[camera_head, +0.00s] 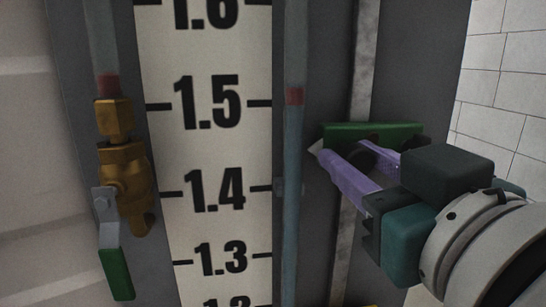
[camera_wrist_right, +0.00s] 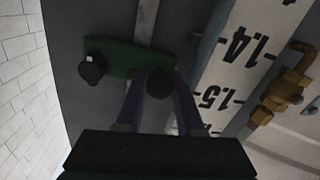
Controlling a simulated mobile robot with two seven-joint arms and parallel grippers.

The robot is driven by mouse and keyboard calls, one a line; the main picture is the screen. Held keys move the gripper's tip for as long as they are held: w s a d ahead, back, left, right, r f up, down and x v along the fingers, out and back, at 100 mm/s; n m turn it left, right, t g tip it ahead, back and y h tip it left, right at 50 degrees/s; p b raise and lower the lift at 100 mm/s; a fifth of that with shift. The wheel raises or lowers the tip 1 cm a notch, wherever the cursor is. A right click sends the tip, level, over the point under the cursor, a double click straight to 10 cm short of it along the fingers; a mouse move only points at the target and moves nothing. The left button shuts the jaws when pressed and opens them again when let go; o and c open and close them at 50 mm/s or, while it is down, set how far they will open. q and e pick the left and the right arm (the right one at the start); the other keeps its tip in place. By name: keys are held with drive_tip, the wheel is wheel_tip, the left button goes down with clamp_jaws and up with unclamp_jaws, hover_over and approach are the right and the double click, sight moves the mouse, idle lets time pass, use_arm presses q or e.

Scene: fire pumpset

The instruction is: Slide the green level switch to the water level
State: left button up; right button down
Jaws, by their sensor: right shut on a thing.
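The green level switch (camera_head: 370,132) is a flat plate with dark knobs, mounted on a vertical rail (camera_head: 361,70) right of the gauge. It also shows in the right wrist view (camera_wrist_right: 122,57). My right gripper (camera_head: 350,152), with purple fingers, is shut on one dark knob (camera_wrist_right: 160,83) of the switch. My left gripper is not in view.
The white scale board (camera_head: 210,150) has black numbers. A brass valve (camera_head: 125,170) with a green-tipped lever (camera_head: 115,265) stands left of it. A white tiled wall (camera_head: 505,90) is at the right. The rail above the switch looks clear.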

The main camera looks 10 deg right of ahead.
wheel_tip(320, 180, up, 7)
drive_tip(key=p, duration=0.4)
drive_tip(key=shift+f, duration=0.15)
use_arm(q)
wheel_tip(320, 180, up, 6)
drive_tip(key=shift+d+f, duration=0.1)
use_arm(e)
drive_tip(key=shift+f, duration=0.1)
drive_tip(key=c, duration=0.5)
unclamp_jaws()
drive_tip(key=shift+c, duration=0.2)
drive_tip(key=shift+f, duration=0.1)
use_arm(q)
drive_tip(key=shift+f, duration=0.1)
use_arm(e)
drive_tip(key=shift+s, duration=0.1)
